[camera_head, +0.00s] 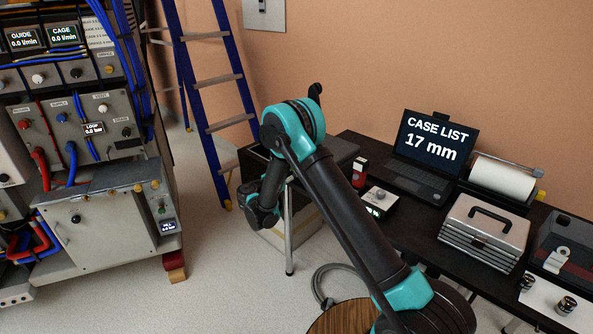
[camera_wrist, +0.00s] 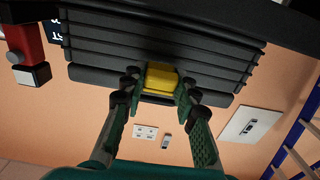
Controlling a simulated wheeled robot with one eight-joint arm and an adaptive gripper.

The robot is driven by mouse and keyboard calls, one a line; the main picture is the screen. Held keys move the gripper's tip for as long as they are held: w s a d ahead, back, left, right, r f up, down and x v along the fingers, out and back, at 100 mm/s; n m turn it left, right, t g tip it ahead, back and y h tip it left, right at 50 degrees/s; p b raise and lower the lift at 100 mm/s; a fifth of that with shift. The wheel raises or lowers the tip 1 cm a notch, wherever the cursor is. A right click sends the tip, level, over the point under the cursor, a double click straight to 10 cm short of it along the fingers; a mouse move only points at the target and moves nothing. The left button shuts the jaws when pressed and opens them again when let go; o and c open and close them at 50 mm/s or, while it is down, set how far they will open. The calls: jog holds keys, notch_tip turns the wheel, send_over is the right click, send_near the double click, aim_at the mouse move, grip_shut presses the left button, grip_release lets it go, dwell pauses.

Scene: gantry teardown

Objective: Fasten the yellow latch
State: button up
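The yellow latch (camera_wrist: 162,77) sits at the middle of the front edge of a dark ribbed case (camera_wrist: 215,52) in the wrist view. My gripper (camera_wrist: 160,86) is open, with one green finger on each side of the latch. The fingertips are close to its sides; contact is not clear. In the head view my gripper (camera_head: 264,212) hangs low at the left end of the table, beside a dark case (camera_head: 335,150). My arm hides part of that case, and the latch does not show there.
A red and white device (camera_head: 360,172), a small display box (camera_head: 376,203) and a laptop (camera_head: 425,155) stand on the black table. A blue ladder (camera_head: 212,90) leans behind my gripper. A cabinet of hoses and valves (camera_head: 105,220) stands at left, with clear floor between.

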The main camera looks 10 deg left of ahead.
grip_shut()
jog(key=shift+w+r+g+y, duration=0.1)
jog(key=shift+r+g+y, duration=0.45)
jog(key=shift+g, duration=0.35)
jog(key=shift+w+d+r+g+y, duration=0.15)
jog(key=shift+r+g+y, duration=0.05)
jog(key=shift+g+y, duration=0.7)
jog(key=o, duration=0.7)
grip_release()
jog(key=v, duration=1.2)
